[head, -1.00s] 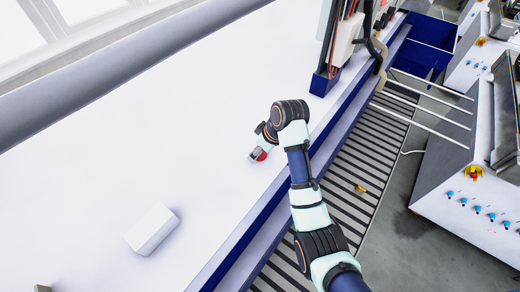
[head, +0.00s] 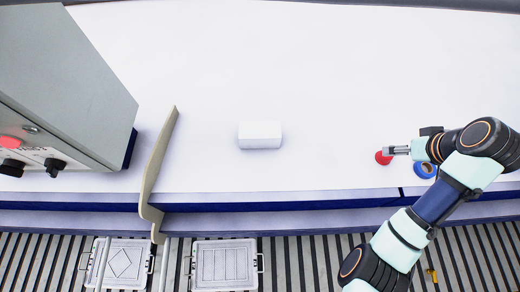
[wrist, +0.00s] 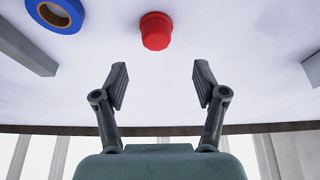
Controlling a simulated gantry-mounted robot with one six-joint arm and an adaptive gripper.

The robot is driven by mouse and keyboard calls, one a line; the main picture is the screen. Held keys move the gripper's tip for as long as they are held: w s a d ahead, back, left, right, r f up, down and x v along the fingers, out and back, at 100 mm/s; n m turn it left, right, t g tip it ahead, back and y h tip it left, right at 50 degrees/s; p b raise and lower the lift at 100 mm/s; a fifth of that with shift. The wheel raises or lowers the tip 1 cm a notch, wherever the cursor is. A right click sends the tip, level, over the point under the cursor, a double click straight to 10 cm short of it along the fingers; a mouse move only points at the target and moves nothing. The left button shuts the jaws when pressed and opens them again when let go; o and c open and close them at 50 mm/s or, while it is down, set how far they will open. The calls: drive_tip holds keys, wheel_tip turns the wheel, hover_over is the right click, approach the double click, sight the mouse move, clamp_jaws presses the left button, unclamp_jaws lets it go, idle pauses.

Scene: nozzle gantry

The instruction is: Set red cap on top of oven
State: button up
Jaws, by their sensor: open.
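The red cap (head: 383,158) sits on the white tabletop, right of centre in the head view. In the wrist view the red cap (wrist: 156,31) is at the top centre, just beyond the fingertips. My gripper (wrist: 160,76) is open, with nothing between its fingers. In the head view my gripper (head: 396,150) reaches in from the right, close beside the cap; whether they touch is not clear there. A grey box with a red button and black knobs (head: 65,85), likely the oven, stands at the left of the head view; its top is partly cut off.
A blue tape roll (head: 425,169) lies right of the cap, near my gripper. A white block (head: 260,135) lies mid-table. A beige upright panel (head: 158,165) stands between it and the grey box. The table between block and cap is clear.

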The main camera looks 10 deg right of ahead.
drive_tip(key=w+a, duration=0.2)
drive_tip(key=a, duration=0.2)
drive_tip(key=w+a+f+t, duration=0.1)
drive_tip(key=w+a, duration=0.1)
drive_tip(key=a, duration=0.2)
drive_tip(key=w+a+t, duration=0.1)
drive_tip(key=w+a, duration=0.2)
drive_tip(key=a, duration=0.1)
drive_tip(key=shift+a+f+n+h, duration=0.15)
drive_tip(key=shift+f+n+h, duration=0.05)
drive_tip(key=shift+n+h, duration=0.2)
drive_tip(key=shift+t, duration=0.8)
drive_tip(key=a, duration=0.3)
drive_tip(key=w+a, duration=0.1)
drive_tip(key=a, duration=0.2)
drive_tip(key=w+a, duration=0.1)
drive_tip(key=a, duration=0.3)
drive_tip(key=shift+r, duration=0.2)
drive_tip(key=s+a+r+t+y, duration=0.1)
drive_tip(key=s+a+r+t, duration=0.1)
drive_tip(key=a, duration=0.7)
drive_tip(key=s+a+r+n+t, duration=0.1)
drive_tip(key=s+a+r+t, duration=0.1)
drive_tip(key=a, duration=0.8)
wheel_tip(320, 180, up, 2)
drive_tip(key=shift+s+a+t+y, duration=0.25)
drive_tip(key=shift+s+t+y, duration=0.15)
drive_tip(key=shift+s, duration=0.35)
